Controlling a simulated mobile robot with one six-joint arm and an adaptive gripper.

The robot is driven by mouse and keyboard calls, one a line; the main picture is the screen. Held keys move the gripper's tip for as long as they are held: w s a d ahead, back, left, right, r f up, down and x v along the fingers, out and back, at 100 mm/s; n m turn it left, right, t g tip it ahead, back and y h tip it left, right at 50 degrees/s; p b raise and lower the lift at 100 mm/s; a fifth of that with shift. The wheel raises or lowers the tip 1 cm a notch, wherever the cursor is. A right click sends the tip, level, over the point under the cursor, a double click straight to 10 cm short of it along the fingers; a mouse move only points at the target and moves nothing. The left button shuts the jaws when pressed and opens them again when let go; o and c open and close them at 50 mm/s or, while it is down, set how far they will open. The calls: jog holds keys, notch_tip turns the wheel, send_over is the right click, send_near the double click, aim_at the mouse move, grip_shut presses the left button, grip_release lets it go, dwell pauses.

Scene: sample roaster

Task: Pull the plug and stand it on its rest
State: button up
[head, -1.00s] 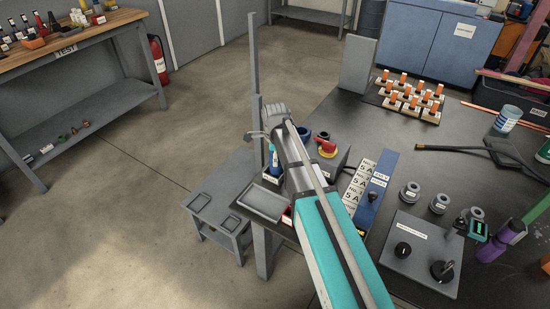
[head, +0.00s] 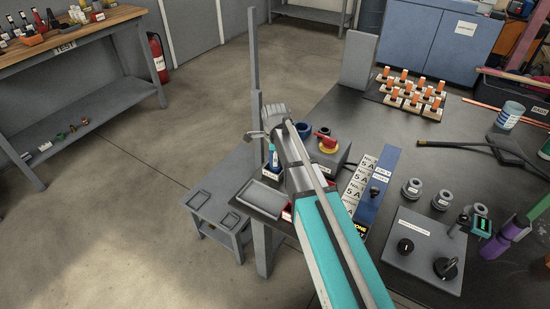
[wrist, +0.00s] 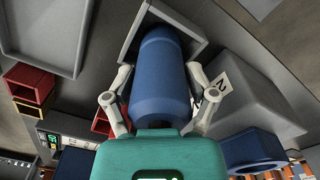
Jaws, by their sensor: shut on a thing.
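The plug (wrist: 158,62) is a thick blue cylinder in the middle of the wrist view. My gripper (wrist: 160,84) is shut around it, one finger on each side. The plug's far end lies at a square grey housing (wrist: 184,22); I cannot tell how deep it sits in it. In the head view my gripper (head: 274,124) is at the tall grey post, and the plug is hidden there. A hollow blue ring (head: 303,131), possibly the rest, stands just right of my gripper; a blue ring (wrist: 252,151) also shows at the wrist view's lower right.
A grey box with a red and yellow switch (head: 326,139) stands close right of my gripper. A grey tray (head: 262,197) and small red bins (wrist: 31,84) are nearby. Labelled blue strip (head: 377,185) and grey cups (head: 411,187) lie farther right.

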jog(key=o, duration=1.2)
jog(key=shift+r, duration=0.15)
notch_tip(320, 180, up, 10)
jog(key=p, duration=1)
jog(key=s+d+r+p, duration=0.3)
jog(key=d+r+p, duration=0.6)
jog(key=r+p, duration=0.2)
jog(key=shift+s+d+p, duration=0.2)
jog(key=shift+d+p, duration=0.15)
jog(key=shift+d, duration=0.05)
jog(key=shift+s+r, duration=0.1)
dwell(0.4)
jog(key=s+d+n, duration=0.1)
jog(key=s+n, duration=1.4)
jog(key=n, duration=0.3)
jog(key=shift+d, duration=0.15)
